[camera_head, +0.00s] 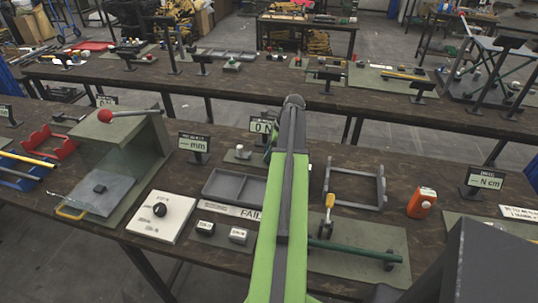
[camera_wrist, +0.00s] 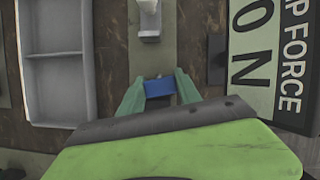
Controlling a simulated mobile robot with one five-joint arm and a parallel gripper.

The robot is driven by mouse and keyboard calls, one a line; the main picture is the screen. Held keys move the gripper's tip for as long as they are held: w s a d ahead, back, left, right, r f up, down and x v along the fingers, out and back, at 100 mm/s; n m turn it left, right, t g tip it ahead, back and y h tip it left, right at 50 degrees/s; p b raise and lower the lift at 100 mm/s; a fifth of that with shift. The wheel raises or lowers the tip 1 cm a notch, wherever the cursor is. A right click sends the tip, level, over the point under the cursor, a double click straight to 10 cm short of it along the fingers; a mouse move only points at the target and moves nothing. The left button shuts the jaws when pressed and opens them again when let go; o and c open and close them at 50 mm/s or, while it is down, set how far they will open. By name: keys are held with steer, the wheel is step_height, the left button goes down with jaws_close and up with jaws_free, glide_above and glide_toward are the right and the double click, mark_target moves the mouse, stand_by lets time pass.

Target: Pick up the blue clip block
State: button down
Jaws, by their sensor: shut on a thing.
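The blue clip block (camera_wrist: 159,88) shows in the wrist view, between the two teal fingertips of my gripper (camera_wrist: 159,90). My gripper is shut on the block, with one finger at each side of it. A grey-green strip lies below the block in the picture's depth. I cannot tell whether the block touches it or hangs above it. In the head view my own arm hides the block and my gripper.
A grey two-part tray (camera_head: 208,188) lies left of my arm; it also shows in the wrist view (camera_wrist: 55,54). A small grey post (camera_head: 243,153) and a display sign (camera_head: 196,143) stand behind it. An orange bottle (camera_head: 421,203) stands at right.

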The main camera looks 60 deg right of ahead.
step_height(320, 180, up, 5)
steer(key=p, duration=0.5)
steer(key=shift+r, duration=0.15)
steer(key=shift+s+r+m+p, duration=1.2)
steer(key=shift+s+r+p, duration=1.9)
steer(key=shift+s, duration=3.1)
steer(key=shift+t+h, duration=0.3)
steer(key=shift+h, duration=0.1)
steer(key=w+f+b, duration=0.2)
steer(key=w, duration=0.1)
steer(key=w+f+b, duration=0.2)
steer(key=w+f, duration=0.1)
steer(key=w, duration=0.1)
steer(key=w+a+f+b, duration=0.1)
steer(key=w+f+b, duration=0.1)
steer(key=w+b, duration=0.1)
steer(key=shift+w+a+f, duration=0.1)
steer(key=shift+w+f, duration=0.05)
steer(key=shift+w, duration=0.75)
step_height(320, 180, down, 4)
steer(key=b, duration=0.4)
steer(key=shift+f, duration=0.15)
steer(key=shift+r, duration=0.2)
steer(key=shift+f, duration=0.1)
